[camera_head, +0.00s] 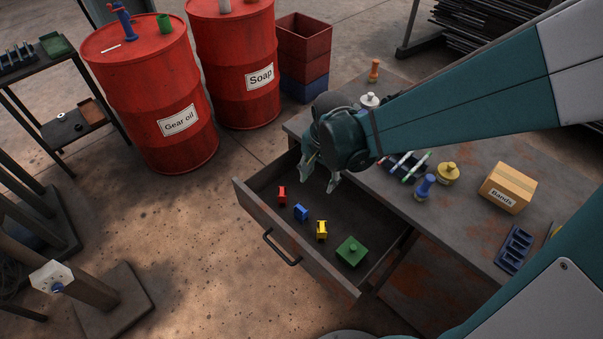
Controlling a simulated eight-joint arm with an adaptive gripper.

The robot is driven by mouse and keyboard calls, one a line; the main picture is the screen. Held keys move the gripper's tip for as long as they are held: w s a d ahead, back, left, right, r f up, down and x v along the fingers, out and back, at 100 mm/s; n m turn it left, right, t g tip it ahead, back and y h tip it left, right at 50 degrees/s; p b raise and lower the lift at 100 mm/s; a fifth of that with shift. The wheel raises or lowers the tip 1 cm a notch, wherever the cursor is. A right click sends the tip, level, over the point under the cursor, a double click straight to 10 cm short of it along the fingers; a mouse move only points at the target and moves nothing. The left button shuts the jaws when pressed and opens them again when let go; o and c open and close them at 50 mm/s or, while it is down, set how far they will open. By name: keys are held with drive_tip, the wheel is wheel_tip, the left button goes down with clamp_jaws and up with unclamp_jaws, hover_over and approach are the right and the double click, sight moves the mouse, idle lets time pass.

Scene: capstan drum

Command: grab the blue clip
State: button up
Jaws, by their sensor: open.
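The blue clip (301,212) lies in the open drawer (262,223), between a red clip (282,196) and a yellow clip (321,230). A green block with a knob (351,251) lies in the same drawer, to the right of the yellow clip. My gripper (320,176) is open and empty. It hangs over the back part of the drawer, above and a little right of the blue clip in the picture, and apart from it. The clip is in full view.
The drawer's front wall and handle (281,248) stick out from the workbench (470,222). On the bench are a Bands box (508,187), a blue rack (514,249), a yellow knobbed weight (447,174) and a blue peg (425,187). Red drums (155,100) stand at the back left.

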drive_tip(key=m+g, duration=0.2)
hover_over(301, 208)
wheel_tip(301, 208, down, 9)
drive_tip(key=shift+w+d+f, duration=0.1)
drive_tip(key=shift+f, duration=0.1)
drive_tip(key=shift+f+b, duration=0.4)
drive_tip(key=shift+f, duration=0.95)
drive_tip(key=shift+s+f+b, duration=0.2)
drive_tip(key=shift+f+b, duration=0.8)
drive_tip(key=shift+f, duration=1.6)
drive_tip(key=c, duration=0.9)
